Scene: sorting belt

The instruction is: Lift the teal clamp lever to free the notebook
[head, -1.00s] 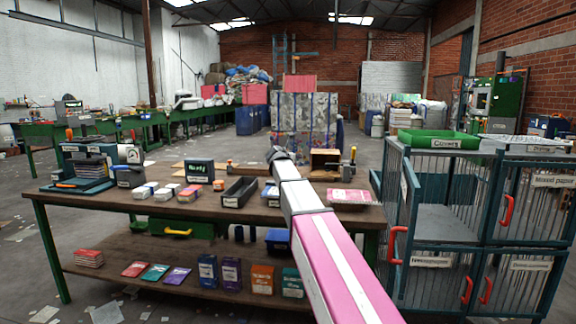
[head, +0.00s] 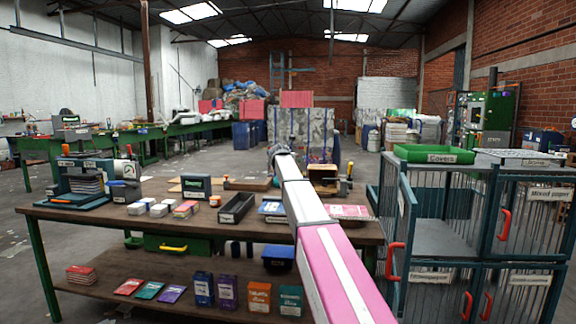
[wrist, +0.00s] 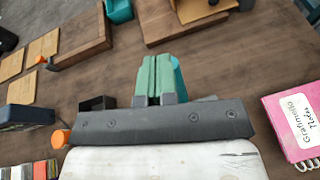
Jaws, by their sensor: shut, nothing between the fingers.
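My gripper (wrist: 160,80) is in the wrist view, with its two green fingers together and nothing between them, above the brown tabletop. A bright teal piece (wrist: 180,78) shows just right of the fingers, partly hidden behind them; I cannot tell whether it is the clamp lever or whether they touch. Another teal part (wrist: 118,10) sits at the top edge beside a wooden block. A pink spiral notebook (wrist: 292,128) with a white label lies at the right, apart from the fingers. In the head view my arm hides the gripper.
The workbench (head: 120,212) holds a press-like machine (head: 90,180), small boxes, a dark open tray (head: 236,208) and wooden blocks. In the wrist view, wooden blocks (wrist: 85,35) stand beyond the fingers. A barred cage with a green bin (head: 437,154) stands right of the bench.

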